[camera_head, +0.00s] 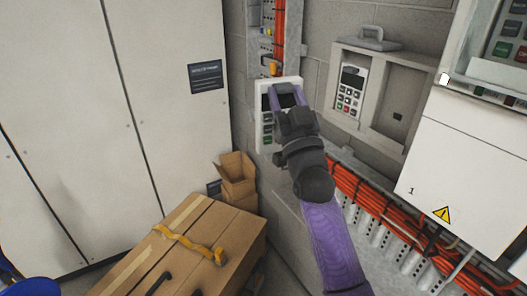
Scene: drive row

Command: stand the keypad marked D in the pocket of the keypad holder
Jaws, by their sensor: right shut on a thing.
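My right gripper (284,92) is shut on a pale keypad (263,132) with a dark screen and small keys. It holds the keypad roughly upright in the air, left of the keypad holder, and covers much of its face. No letter can be read on it. The keypad holder (386,57) is a grey frame on the block wall with a handle on top. Another keypad (350,88) stands in its left pocket. The right pocket (402,97) looks empty, with a small dark patch at the back. My left gripper is not in view.
An orange cable run (383,202) passes below the holder. A white cabinet (462,165) with a warning sign juts out at right. Cardboard boxes (190,240) lie below left, and tall pale cabinets (165,90) stand at left.

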